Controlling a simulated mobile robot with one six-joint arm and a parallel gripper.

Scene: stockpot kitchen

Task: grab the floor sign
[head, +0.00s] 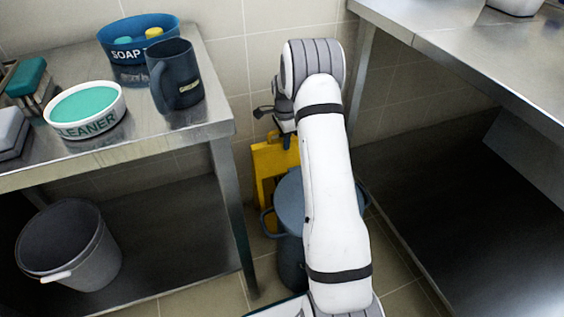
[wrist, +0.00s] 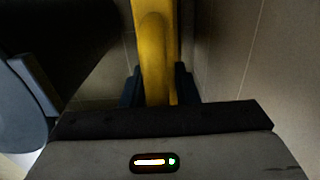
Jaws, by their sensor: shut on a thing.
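The yellow floor sign (head: 266,170) stands upright on the floor near the tiled wall, between the two steel tables. My gripper (head: 287,141) is at the sign's top edge, and my arm hides the right part of the sign. In the wrist view the yellow sign (wrist: 152,45) runs between the two dark fingers of my gripper (wrist: 158,88), one finger on each side. The gripper is shut on the sign. The sign's lower part is hidden behind the blue pot.
A blue-grey stockpot (head: 289,205) stands close in front of the sign, partly under my arm. The left table (head: 150,138) holds a dark jug (head: 180,80), a cleaner tub (head: 85,112) and a soap tub (head: 128,47). A grey bucket (head: 75,250) sits on its lower shelf.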

